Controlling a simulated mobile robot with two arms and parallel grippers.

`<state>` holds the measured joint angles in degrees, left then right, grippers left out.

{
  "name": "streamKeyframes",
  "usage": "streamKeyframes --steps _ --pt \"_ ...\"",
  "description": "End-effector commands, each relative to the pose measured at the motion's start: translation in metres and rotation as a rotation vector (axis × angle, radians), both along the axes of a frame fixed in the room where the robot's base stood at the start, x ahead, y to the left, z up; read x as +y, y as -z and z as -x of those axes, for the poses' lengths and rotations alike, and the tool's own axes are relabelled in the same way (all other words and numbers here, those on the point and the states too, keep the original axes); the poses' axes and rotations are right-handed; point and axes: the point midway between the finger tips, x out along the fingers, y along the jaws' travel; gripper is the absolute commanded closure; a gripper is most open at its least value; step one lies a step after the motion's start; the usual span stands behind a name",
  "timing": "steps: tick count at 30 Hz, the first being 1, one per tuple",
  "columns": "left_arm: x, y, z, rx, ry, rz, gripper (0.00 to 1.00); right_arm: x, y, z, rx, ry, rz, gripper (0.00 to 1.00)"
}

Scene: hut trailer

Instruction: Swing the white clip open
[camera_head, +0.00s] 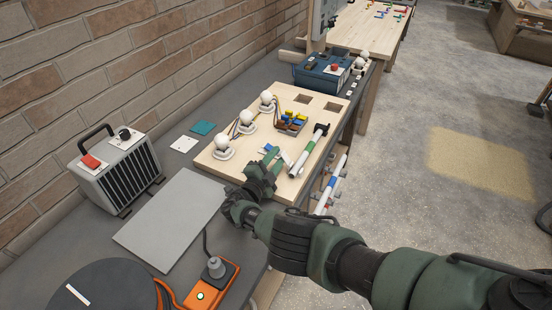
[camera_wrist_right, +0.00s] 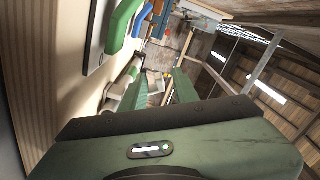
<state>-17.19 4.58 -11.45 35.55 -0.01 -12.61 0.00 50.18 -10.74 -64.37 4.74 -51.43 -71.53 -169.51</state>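A small white piece (camera_head: 287,158), possibly the white clip, shows on the wooden board (camera_head: 228,165) beside my right gripper (camera_head: 271,160). A small blue-green part lies close to it, and my gripper covers much of this spot. I cannot tell whether the clip is open or shut. In the right wrist view, my right gripper (camera_wrist_right: 161,88) has its two green fingers apart with nothing seen between them. A white part (camera_wrist_right: 118,100) shows left of the fingers, below green (camera_wrist_right: 124,24) and blue pieces. My left gripper is not in view.
A white tube with a green band (camera_head: 308,147) lies right of my gripper. Bulbs (camera_head: 222,148) and a block of coloured parts (camera_head: 292,122) stand on the board. A grey heater (camera_head: 120,170), grey plate (camera_head: 172,222) and orange box (camera_head: 212,286) lie left and nearer.

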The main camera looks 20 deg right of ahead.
Motion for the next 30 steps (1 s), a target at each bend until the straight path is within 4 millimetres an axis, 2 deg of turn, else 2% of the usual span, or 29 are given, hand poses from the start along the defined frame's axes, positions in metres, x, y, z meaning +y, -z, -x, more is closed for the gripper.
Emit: streamKeyframes --steps 5,12,16,30 --pt "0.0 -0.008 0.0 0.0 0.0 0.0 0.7 0.009 -0.003 0.007 0.001 -0.001 0.0 0.7" --pt "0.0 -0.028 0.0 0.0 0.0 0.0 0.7 0.039 -0.003 0.034 0.003 -0.001 0.0 0.7" --pt "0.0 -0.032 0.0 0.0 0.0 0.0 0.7 0.051 -0.001 0.045 0.002 -0.001 -0.001 0.7" --pt "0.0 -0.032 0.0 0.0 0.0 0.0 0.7 0.057 0.0 0.05 0.0 0.0 0.0 0.7"
